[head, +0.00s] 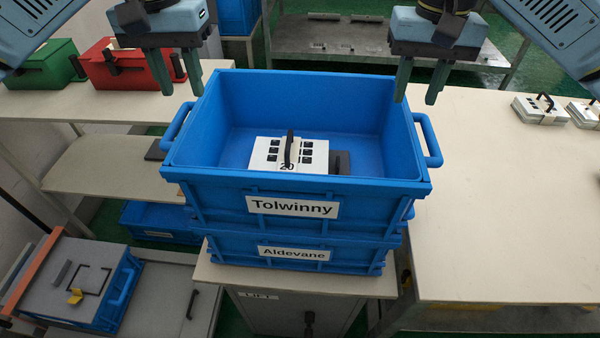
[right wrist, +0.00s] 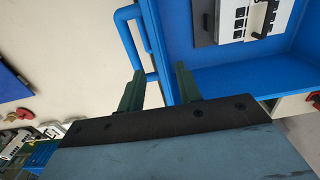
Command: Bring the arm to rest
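My left gripper (head: 181,92) hangs above the left rim of the blue Tolwinny crate (head: 408,160). Its two fingers are apart with nothing between them. My right gripper (head: 417,100) hangs above the crate's right rear corner. Its fingers are also apart and empty; they show in the right wrist view (right wrist: 158,72), over the crate's side with the handle. Both arms come in from the upper corners. A white keypad pack (head: 264,152) with a black handle, marked 20, lies inside the crate. A dark pad (head: 340,162) lies beside it.
The Tolwinny crate sits on a second blue crate, Aldevane (head: 294,253), on a stand marked LIFT. A red box (head: 118,68) and a green box (head: 45,66) stand at left. More packs (head: 541,108) lie on the right table (head: 500,210), which is otherwise mostly clear.

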